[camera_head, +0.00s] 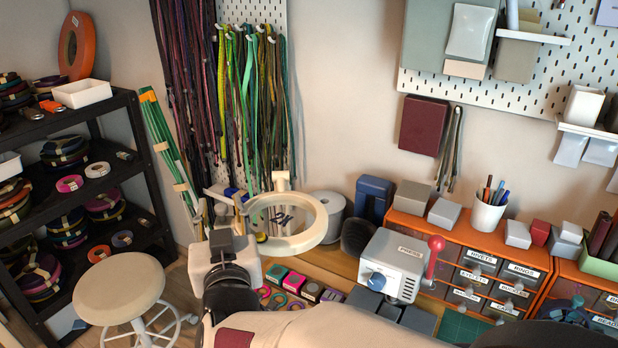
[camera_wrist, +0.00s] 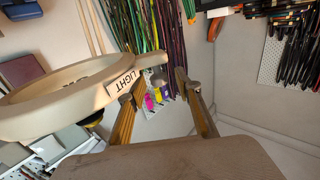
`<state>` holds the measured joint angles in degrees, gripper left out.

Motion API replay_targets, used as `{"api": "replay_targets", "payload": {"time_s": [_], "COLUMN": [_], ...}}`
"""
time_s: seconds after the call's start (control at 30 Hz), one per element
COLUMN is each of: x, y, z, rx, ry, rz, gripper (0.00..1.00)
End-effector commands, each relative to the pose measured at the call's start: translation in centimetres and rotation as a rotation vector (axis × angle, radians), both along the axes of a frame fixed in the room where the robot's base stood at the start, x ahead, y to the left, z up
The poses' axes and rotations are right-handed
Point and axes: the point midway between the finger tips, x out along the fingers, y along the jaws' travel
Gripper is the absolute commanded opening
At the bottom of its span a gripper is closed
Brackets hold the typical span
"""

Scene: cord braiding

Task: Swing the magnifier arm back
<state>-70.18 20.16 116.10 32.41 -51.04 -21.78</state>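The magnifier is a cream ring (camera_head: 316,234) in front of the back wall, right of my gripper in the head view. In the wrist view its ring (camera_wrist: 40,118) fills the left side, with a tab labelled LIGHT and a short rounded handle (camera_wrist: 152,60) pointing toward my fingers. My gripper (camera_head: 223,198) is beside the ring's left side. In the wrist view my gripper (camera_wrist: 162,86) has its two fingers spread apart, the left one close to the tab. Nothing is clearly held. I cannot tell whether a finger touches the handle.
Hanging cords (camera_head: 250,100) are behind the magnifier. A press (camera_head: 392,265) and orange drawer units (camera_head: 490,270) stand to the right on the bench. A round stool (camera_head: 120,285) and a black shelf (camera_head: 95,190) are at the left.

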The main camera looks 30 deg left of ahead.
Motion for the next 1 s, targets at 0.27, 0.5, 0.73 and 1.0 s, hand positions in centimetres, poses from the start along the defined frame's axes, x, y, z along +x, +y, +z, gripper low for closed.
{"api": "replay_targets", "payload": {"time_s": [0.27, 0.5, 0.73, 1.0], "x": [0.77, 0.78, 0.78, 0.81], "y": [0.76, 0.78, 0.76, 0.64], "z": [0.00, 0.02, 0.03, 0.04], "rx": [0.000, 0.000, 0.000, 0.001], "ry": [0.000, 0.000, 0.000, 0.001], "rz": [0.000, 0.000, 0.000, 0.002], "gripper": [0.34, 0.34, 0.00, 0.00]}}
